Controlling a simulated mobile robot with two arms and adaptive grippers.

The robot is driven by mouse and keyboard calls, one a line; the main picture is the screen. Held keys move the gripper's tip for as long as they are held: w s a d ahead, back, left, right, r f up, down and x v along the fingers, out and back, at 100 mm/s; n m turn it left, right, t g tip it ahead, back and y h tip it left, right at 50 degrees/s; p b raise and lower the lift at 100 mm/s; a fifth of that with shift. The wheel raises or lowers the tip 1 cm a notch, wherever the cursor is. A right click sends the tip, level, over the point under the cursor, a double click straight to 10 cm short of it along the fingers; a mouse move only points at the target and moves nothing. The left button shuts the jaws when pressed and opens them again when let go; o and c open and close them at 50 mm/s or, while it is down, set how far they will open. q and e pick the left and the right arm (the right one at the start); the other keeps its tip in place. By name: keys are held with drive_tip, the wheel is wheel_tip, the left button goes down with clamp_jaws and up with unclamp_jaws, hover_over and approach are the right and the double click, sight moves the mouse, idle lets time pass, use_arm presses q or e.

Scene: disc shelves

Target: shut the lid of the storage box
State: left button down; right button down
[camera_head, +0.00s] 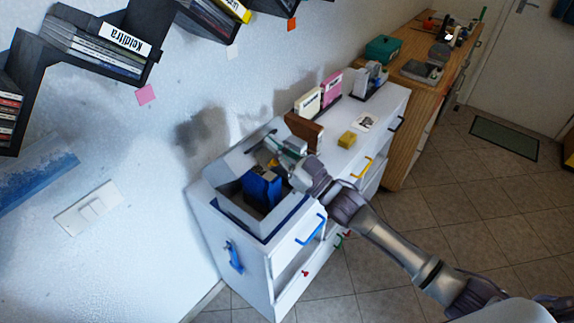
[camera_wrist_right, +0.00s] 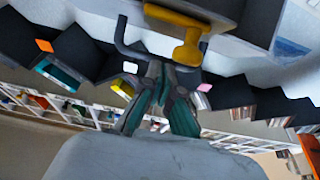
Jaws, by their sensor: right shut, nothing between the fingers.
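The storage box (camera_head: 221,206) stands on the white cabinet against the wall, with its top open. Its pale lid (camera_head: 238,158) appears raised at the wall side. A blue item (camera_head: 262,188) is visible inside the box. My right gripper (camera_head: 284,147) is over the box's far right side, close to the lid; contact cannot be told. In the wrist view, the right gripper (camera_wrist_right: 168,78) is shut and empty, with a yellow handle-like part (camera_wrist_right: 186,45) close beyond its fingertips. My right arm hides part of the box's right side. My left gripper is not in view.
Upright files (camera_head: 308,102) stand farther back. Black disc shelves (camera_head: 98,35) hang on the wall above. The tiled floor right of the cabinet is clear.

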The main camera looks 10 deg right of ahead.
sight(254, 137)
drive_tip(key=x, duration=0.5)
drive_tip(key=shift+w+d+r, duration=0.1)
drive_tip(key=shift+d+r, duration=0.05)
drive_tip(key=shift+r, duration=0.25)
drive_tip(key=shift+x, duration=1.15)
drive_tip(key=shift+d, duration=0.1)
